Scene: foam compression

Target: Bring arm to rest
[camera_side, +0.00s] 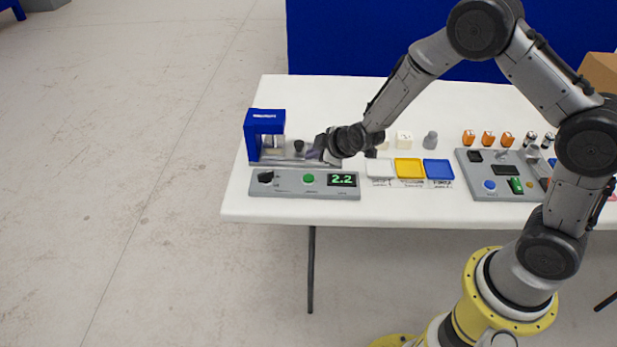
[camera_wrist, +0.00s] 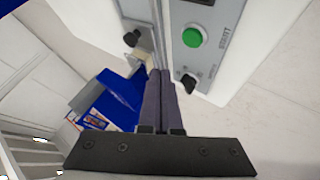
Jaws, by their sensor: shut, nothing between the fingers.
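My gripper (camera_side: 317,150) is over the white table, just right of the blue compression press (camera_side: 252,136). In the wrist view its two dark fingers (camera_wrist: 161,75) lie flat together with nothing between them. The blue press also shows in the wrist view (camera_wrist: 122,90), left of the fingers. The control panel (camera_side: 285,189) with a black knob, a green button (camera_side: 308,179) and a display reading 2.2 lies in front of the press. A small pale block (camera_wrist: 145,61) shows beside the fingertips; I cannot tell whether they touch it.
White, yellow (camera_side: 409,168) and blue trays lie right of the panel. Behind them stand a white cube (camera_side: 404,138) and a grey weight-like piece (camera_side: 430,140). Several orange parts (camera_side: 487,138) and a second grey panel (camera_side: 497,184) are further right. The table's back left is clear.

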